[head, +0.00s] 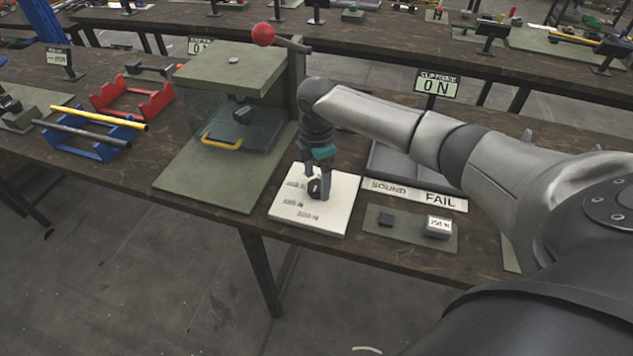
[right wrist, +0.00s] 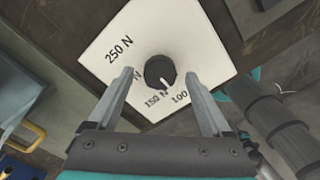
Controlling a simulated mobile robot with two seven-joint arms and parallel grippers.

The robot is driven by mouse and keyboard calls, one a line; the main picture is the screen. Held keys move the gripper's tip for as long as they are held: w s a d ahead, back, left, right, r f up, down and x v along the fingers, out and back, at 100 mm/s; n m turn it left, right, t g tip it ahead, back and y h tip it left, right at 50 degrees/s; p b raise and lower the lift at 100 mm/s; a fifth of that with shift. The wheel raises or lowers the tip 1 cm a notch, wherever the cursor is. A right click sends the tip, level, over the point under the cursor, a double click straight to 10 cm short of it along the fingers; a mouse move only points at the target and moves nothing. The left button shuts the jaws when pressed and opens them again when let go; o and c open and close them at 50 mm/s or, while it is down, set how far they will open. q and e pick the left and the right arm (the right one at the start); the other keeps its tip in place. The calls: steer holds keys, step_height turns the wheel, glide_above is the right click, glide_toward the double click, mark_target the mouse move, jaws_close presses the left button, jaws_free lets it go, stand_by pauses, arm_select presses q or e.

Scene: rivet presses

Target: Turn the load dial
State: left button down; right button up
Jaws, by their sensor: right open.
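The load dial is a black round knob (right wrist: 160,71) on a white plate (right wrist: 205,28). A "250 N" label shows at upper left; another label is partly hidden by a finger. In the head view the knob (head: 314,187) sits on the white plate (head: 335,215) at the table's front. My right gripper (head: 318,184) points down over it. In the right wrist view the right gripper (right wrist: 159,75) is open, one fingertip on each side of the knob, with visible gaps. My left gripper is not in view.
A green press (head: 225,75) with a red ball lever (head: 263,34) and yellow handle (head: 221,143) stands left of the plate.

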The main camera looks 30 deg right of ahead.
steer(key=shift+f, duration=0.4)
steer(key=shift+c, duration=0.2)
jaws_close()
stand_by(0.3)
